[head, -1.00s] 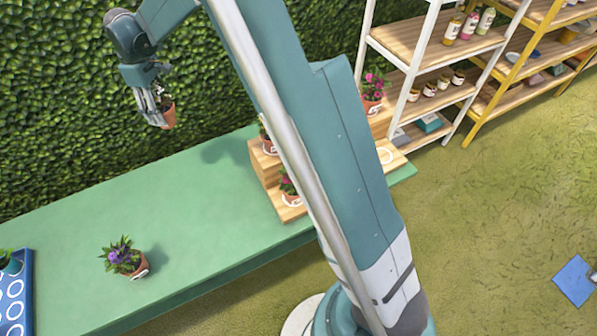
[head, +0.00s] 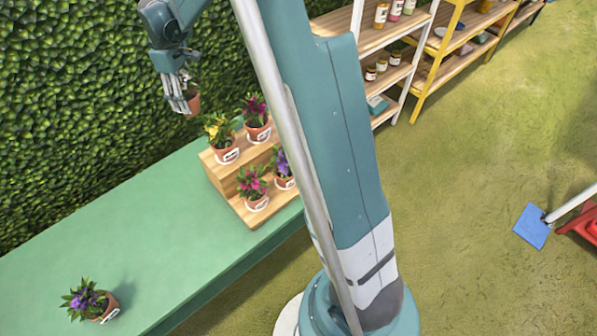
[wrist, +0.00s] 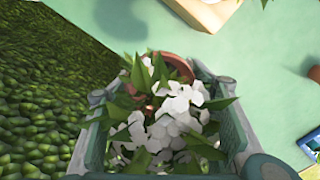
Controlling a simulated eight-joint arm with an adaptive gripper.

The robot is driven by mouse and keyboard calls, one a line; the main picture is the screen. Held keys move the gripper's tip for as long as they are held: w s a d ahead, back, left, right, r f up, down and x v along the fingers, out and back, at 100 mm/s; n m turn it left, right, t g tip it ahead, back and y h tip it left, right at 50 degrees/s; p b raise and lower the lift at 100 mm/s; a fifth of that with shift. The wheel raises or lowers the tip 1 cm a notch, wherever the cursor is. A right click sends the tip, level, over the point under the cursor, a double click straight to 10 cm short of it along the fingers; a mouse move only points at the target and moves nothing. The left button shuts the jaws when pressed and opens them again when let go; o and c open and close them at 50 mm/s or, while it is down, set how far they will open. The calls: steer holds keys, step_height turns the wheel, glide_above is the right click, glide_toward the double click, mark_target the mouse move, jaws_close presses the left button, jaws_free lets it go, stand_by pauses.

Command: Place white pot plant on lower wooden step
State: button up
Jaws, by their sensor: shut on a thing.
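My gripper (head: 178,98) is shut on the white pot plant, high above the table's back edge by the hedge. Its terracotta pot (head: 194,102) shows beside the fingers in the head view. In the wrist view white flowers and green leaves (wrist: 178,112) fill the space between the fingers, hiding most of the pot. The two-tier wooden step stands below and right of my gripper. Its lower step (head: 279,204) holds a magenta plant (head: 253,187) and a purple plant (head: 283,168). The upper step holds a yellow plant (head: 220,137) and another magenta plant (head: 256,117).
A purple-flowered pot (head: 90,300) stands at the front left of the green table (head: 130,220); the table between it and the step is bare. A leafy hedge (head: 70,110) rises behind. Shelves (head: 375,40) with jars stand right. My arm hides the step's right end.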

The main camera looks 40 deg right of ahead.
steer(key=s+d+m, duration=0.1)
steer(key=s+d, duration=0.3)
steer(key=d, duration=0.5)
steer(key=s+d+m+b, duration=0.1)
steer(key=s+d, duration=0.4)
steer(key=d, duration=0.3)
steer(key=s+d+m, duration=0.2)
steer(key=s+d, duration=0.2)
steer(key=d, duration=0.5)
steer(key=s+d+f+m+b, duration=0.1)
steer(key=s+d+m, duration=0.2)
steer(key=s+d, duration=1.6)
step_height(320, 180, down, 11)
steer(key=s+a, duration=0.1)
steer(key=shift+s+a+f, duration=0.15)
steer(key=shift+s+a, duration=0.1)
steer(key=shift+a, duration=0.15)
step_height(320, 180, down, 6)
steer(key=shift+b, duration=0.4)
steer(key=shift+f, duration=0.15)
steer(key=shift+f, duration=1.85)
